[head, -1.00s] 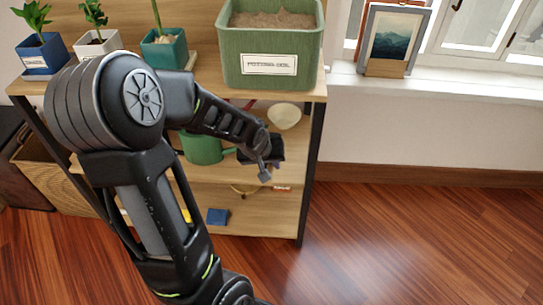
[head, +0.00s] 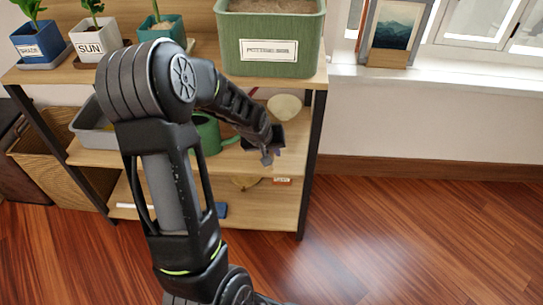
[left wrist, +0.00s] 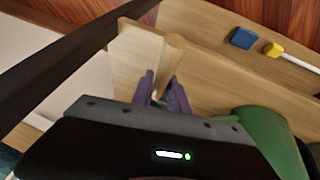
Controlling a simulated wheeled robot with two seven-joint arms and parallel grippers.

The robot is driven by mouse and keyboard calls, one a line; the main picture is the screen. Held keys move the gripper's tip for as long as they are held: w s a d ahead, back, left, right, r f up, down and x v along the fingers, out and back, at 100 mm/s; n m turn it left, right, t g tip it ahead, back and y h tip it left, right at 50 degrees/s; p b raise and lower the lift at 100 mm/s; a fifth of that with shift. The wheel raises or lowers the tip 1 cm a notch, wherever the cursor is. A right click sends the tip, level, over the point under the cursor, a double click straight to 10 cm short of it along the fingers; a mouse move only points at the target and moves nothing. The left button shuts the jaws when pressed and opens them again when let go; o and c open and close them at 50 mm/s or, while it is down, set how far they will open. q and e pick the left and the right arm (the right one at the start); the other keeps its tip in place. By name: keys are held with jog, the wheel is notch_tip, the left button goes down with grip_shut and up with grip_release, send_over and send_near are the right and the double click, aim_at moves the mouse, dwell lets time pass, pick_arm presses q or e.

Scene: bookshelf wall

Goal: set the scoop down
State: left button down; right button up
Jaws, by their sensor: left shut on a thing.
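The scoop (head: 285,107) is pale cream, and its rounded bowl shows in the head view at the right end of the middle shelf. In the left wrist view the scoop (left wrist: 137,56) looks like pale wood. My left gripper (head: 271,152) is at the shelf's front right, just below the bowl in the picture. In the wrist view its two purple fingers (left wrist: 162,90) are shut on the scoop's handle end, which is partly hidden by the gripper. I cannot tell whether the scoop touches the shelf. My right gripper is not in view.
A green watering can (head: 207,134) stands left of the gripper on the middle shelf (head: 230,161). A black shelf post (head: 311,160) is close on the right. The labelled green soil bin (head: 272,48) is above. A blue item (left wrist: 243,38) and a yellow-tipped tool (left wrist: 274,49) lie below.

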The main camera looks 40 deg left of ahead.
pick_arm(q)
jog(key=shift+f, duration=0.9)
jog(key=shift+w+a+f+b, duration=0.15)
jog(key=shift+a+f+b, duration=0.05)
jog(key=shift+f+b, duration=0.1)
jog(key=shift+r, duration=0.15)
jog(key=c, duration=1.3)
grip_release()
